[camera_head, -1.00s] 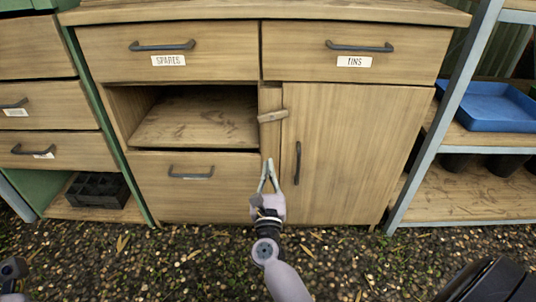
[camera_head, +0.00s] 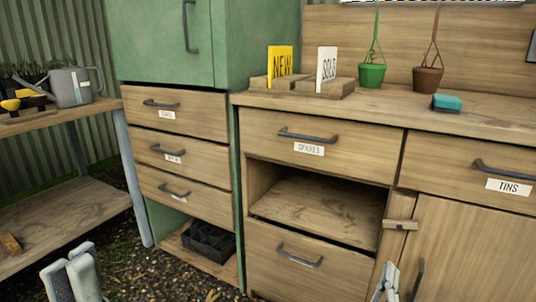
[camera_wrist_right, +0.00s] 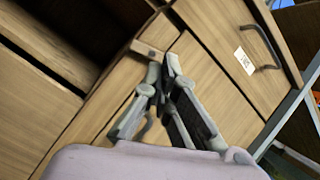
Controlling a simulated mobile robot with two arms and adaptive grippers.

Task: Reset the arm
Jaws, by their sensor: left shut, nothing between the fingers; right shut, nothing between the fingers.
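My right gripper (camera_head: 387,280) is at the lower edge of the head view, in front of the wooden cabinet between the lower drawer and the door. In the right wrist view my right gripper (camera_wrist_right: 168,75) is shut and empty, its fingertips near the wooden turn latch (camera_wrist_right: 148,49). The latch (camera_head: 399,224) lies horizontal at the door's upper left corner. My left gripper (camera_head: 78,272) is at the lower left of the head view, shut and empty, apart from the furniture.
The door (camera_head: 465,250) is closed. A black tray (camera_head: 208,241) sits in the low bay. A bench (camera_head: 60,113) with a watering can (camera_head: 70,87) stands left.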

